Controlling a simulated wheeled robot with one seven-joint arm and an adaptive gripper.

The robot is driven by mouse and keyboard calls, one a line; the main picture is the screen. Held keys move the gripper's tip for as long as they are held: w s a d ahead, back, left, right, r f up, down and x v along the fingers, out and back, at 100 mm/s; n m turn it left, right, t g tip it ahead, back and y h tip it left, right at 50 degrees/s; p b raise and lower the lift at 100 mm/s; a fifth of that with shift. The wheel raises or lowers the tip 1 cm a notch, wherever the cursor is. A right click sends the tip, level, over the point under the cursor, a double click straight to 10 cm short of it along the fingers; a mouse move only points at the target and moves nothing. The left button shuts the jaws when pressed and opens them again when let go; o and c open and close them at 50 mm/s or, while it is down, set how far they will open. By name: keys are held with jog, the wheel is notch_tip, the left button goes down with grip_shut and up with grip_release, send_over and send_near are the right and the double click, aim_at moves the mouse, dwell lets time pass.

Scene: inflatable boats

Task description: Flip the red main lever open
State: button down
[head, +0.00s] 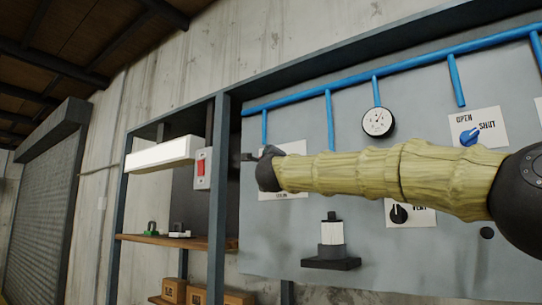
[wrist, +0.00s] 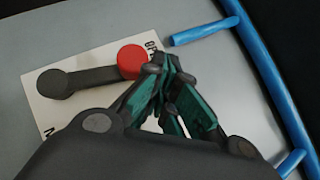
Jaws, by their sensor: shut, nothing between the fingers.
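The main lever (wrist: 82,80) is a dark bar with a round red knob (wrist: 131,61) at its right end, set on a white plate (wrist: 45,103) on the grey panel. Partly hidden lettering shows at the plate's upper right and lower left. My gripper (wrist: 164,62) is shut and empty, with its fingertips close to the right side of the red knob; I cannot tell if they touch. In the head view my gripper (head: 248,157) is small at the end of my arm. My arm and wrist hide the lever there, and only parts of the plate (head: 295,147) show.
Blue pipes (head: 328,105) and a round gauge (head: 378,121) are on the panel. A blue knob (head: 470,136) and a black knob (head: 398,214) sit on other plates. A black-and-white fitting (head: 331,235) stands below my arm. A red switch (head: 201,167) and shelf (head: 180,241) are left.

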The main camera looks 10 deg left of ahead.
dwell(0.3)
jog(key=s+d+b, duration=0.6)
jog(key=s+b, duration=0.1)
jog(key=s, duration=0.4)
jog(key=shift+s+d, duration=0.15)
jog(key=shift+d, duration=0.15)
dwell(0.4)
